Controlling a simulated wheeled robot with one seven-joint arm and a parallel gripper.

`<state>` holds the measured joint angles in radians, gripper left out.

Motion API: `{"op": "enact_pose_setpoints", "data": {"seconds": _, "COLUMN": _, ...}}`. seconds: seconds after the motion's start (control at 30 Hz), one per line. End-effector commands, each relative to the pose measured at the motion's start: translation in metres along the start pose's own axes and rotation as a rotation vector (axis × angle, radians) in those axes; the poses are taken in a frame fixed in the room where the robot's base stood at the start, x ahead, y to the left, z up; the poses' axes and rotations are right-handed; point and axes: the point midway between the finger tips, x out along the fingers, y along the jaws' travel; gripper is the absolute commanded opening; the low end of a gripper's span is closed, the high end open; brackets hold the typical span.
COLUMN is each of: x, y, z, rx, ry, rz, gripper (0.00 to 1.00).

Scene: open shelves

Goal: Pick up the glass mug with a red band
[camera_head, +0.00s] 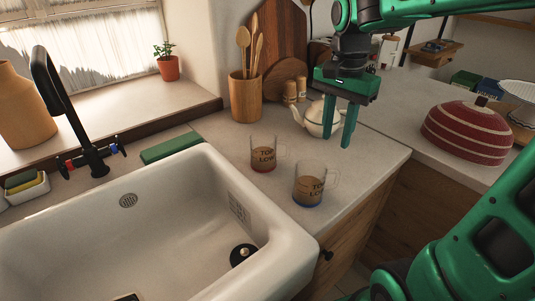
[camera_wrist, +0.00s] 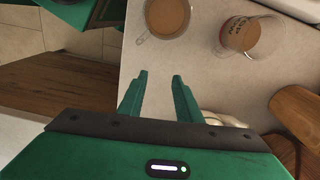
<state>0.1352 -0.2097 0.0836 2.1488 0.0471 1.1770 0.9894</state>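The glass mug with a red band (camera_head: 263,157) stands upright on the counter beside the sink, holding something brown. It also shows at upper right in the wrist view (camera_wrist: 250,38). A similar mug with a blue band (camera_head: 309,187) stands in front and right of it, at the top of the wrist view (camera_wrist: 168,18). My gripper (camera_head: 338,137) is open and empty, pointing down, to the right of the red-banded mug and apart from it. Its two fingers (camera_wrist: 158,82) are spread over bare counter in the wrist view.
A cream teapot (camera_head: 318,119) stands close to my fingers. A wooden utensil holder (camera_head: 245,98) stands behind the mugs. A red striped dome (camera_head: 467,131) sits at right.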

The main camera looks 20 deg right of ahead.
Motion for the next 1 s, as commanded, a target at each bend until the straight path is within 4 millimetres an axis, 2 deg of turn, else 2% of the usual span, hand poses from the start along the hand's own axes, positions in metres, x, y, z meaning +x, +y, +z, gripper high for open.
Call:
{"op": "enact_pose_setpoints", "data": {"seconds": 0.03, "x": -0.006, "y": -0.025, "z": 0.005, "rx": 0.042, "ry": -0.004, "rz": -0.003, "gripper": 0.31}}
{"op": "enact_pose_setpoints", "data": {"seconds": 0.1, "x": -0.013, "y": -0.051, "z": 0.014, "rx": 0.108, "ry": -0.010, "rz": -0.008, "gripper": 0.31}}
{"op": "enact_pose_setpoints", "data": {"seconds": 0.2, "x": -0.021, "y": -0.082, "z": 0.026, "rx": 0.185, "ry": -0.020, "rz": -0.013, "gripper": 0.31}}
{"op": "enact_pose_setpoints", "data": {"seconds": 0.3, "x": -0.026, "y": -0.101, "z": 0.035, "rx": 0.241, "ry": -0.029, "rz": -0.017, "gripper": 0.31}}
{"op": "enact_pose_setpoints", "data": {"seconds": 0.47, "x": -0.023, "y": -0.114, "z": 0.041, "rx": 0.280, "ry": -0.036, "rz": -0.018, "gripper": 0.31}}
{"op": "enact_pose_setpoints", "data": {"seconds": 0.73, "x": 0.015, "y": -0.114, "z": 0.042, "rx": 0.286, "ry": -0.037, "rz": -0.016, "gripper": 0.31}}
{"op": "enact_pose_setpoints", "data": {"seconds": 1.0, "x": 0.034, "y": -0.113, "z": 0.042, "rx": 0.287, "ry": -0.036, "rz": -0.017, "gripper": 0.31}}
